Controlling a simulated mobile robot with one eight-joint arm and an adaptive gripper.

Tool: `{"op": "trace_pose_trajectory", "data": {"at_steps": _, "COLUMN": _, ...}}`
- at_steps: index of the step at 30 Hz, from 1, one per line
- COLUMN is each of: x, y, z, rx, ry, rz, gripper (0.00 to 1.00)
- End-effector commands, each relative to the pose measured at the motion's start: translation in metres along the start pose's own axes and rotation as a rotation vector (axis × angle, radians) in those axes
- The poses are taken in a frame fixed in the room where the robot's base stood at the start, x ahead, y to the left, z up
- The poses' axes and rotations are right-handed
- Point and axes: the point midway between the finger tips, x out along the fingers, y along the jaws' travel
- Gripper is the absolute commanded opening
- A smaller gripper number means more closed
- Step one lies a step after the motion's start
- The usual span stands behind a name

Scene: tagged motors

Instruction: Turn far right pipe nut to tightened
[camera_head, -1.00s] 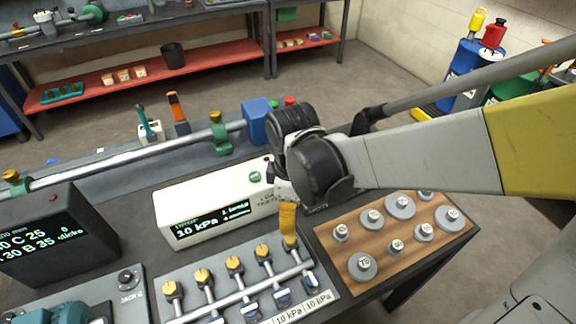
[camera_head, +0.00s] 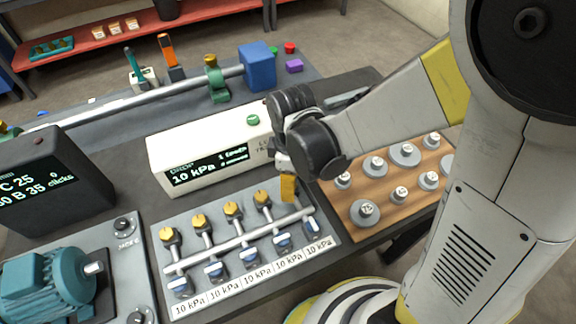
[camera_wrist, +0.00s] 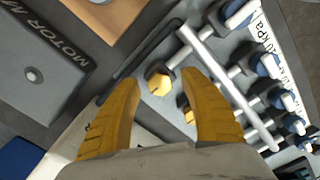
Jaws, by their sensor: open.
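A manifold panel (camera_head: 230,275) carries a row of brass hex nuts on pipe stubs, with blue-handled valves in front. Four positions show no more than the left nuts plainly, such as the far left nut (camera_head: 166,234) and the one left of the end (camera_head: 262,198). The far right nut is hidden behind my gripper (camera_head: 289,190) in the head view. In the wrist view the far right nut (camera_wrist: 160,84) shows between the spread yellow fingertips of my gripper (camera_wrist: 161,78). A neighbouring nut (camera_wrist: 187,112) is partly covered by the right finger. My gripper is open; contact cannot be told.
A white display box (camera_head: 210,152) reading 10 kPa stands just behind the nuts. A wooden board (camera_head: 345,211) with several weights lies to the right. A teal motor (camera_head: 52,283) and a dark display (camera_head: 55,185) are at left. A blue block (camera_head: 258,66) stands behind.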

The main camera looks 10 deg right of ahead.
Motion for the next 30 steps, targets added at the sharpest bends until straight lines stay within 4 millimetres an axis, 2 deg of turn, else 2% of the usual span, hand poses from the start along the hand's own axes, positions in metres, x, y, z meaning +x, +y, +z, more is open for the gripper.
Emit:
{"op": "trace_pose_trajectory", "data": {"at_steps": 1, "x": -0.0002, "y": 0.0, "z": 0.0, "rx": 0.0, "ry": 0.0, "rz": 0.0, "gripper": 0.52}}
{"op": "trace_pose_trajectory", "data": {"at_steps": 2, "x": -0.0003, "y": 0.0, "z": 0.0, "rx": 0.0, "ry": 0.0, "rz": 0.0, "gripper": 0.47}}
{"op": "trace_pose_trajectory", "data": {"at_steps": 6, "x": -0.0003, "y": 0.0001, "z": 0.0, "rx": 0.0, "ry": 0.0, "rz": 0.0, "gripper": 0.04}}
{"op": "trace_pose_trajectory", "data": {"at_steps": 7, "x": -0.0003, "y": 0.0001, "z": 0.0, "rx": 0.0, "ry": 0.0, "rz": 0.0, "gripper": 0.0}}
{"op": "trace_pose_trajectory", "data": {"at_steps": 20, "x": -0.0002, "y": 0.0001, "z": -0.0001, "rx": 0.072, "ry": 0.0, "rz": 0.0, "gripper": 0.0}}
{"op": "trace_pose_trajectory", "data": {"at_steps": 30, "x": -0.0001, "y": 0.0003, "z": -0.0002, "rx": 0.334, "ry": 0.0, "rz": 0.0, "gripper": 0.0}}
